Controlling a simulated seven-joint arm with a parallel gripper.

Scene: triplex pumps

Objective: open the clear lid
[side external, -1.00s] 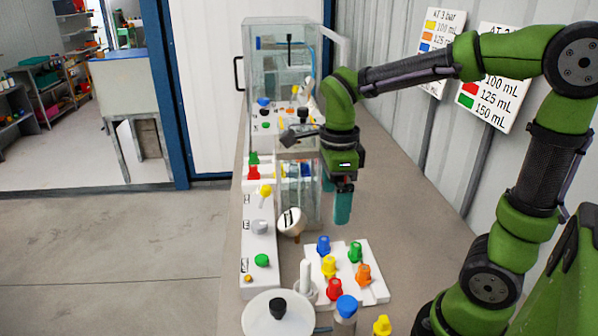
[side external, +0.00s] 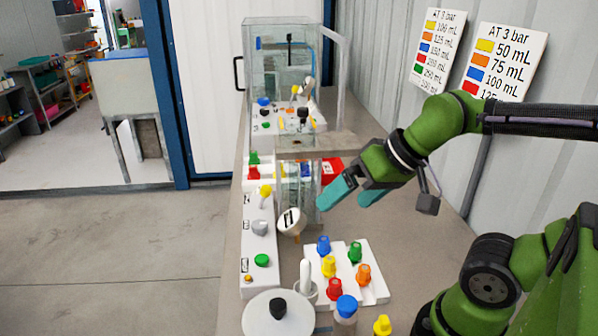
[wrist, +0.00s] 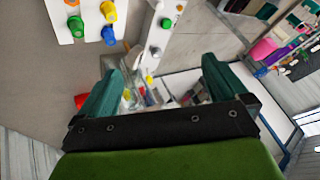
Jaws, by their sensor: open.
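A small clear box (side external: 301,205) stands upright on the bench, left of my gripper in the side view. Its clear walls are hard to make out, and I cannot tell its lid apart from them. A taller clear enclosure (side external: 280,62) stands behind, at the bench's far end. My gripper (side external: 343,197) is open and empty, its teal fingers reaching left, right of the small box and apart from it as far as I can tell. In the wrist view, my gripper's fingers (wrist: 163,82) are spread, with clear and coloured parts between them.
A white tray (side external: 378,292) with several coloured caps lies in front. The white control panel (side external: 259,215) with knobs runs along the bench's left side. A white-faced gauge (side external: 291,221) stands before the small box. A red block (side external: 332,168) lies behind my fingers. Bare bench (side external: 420,240) lies to the right.

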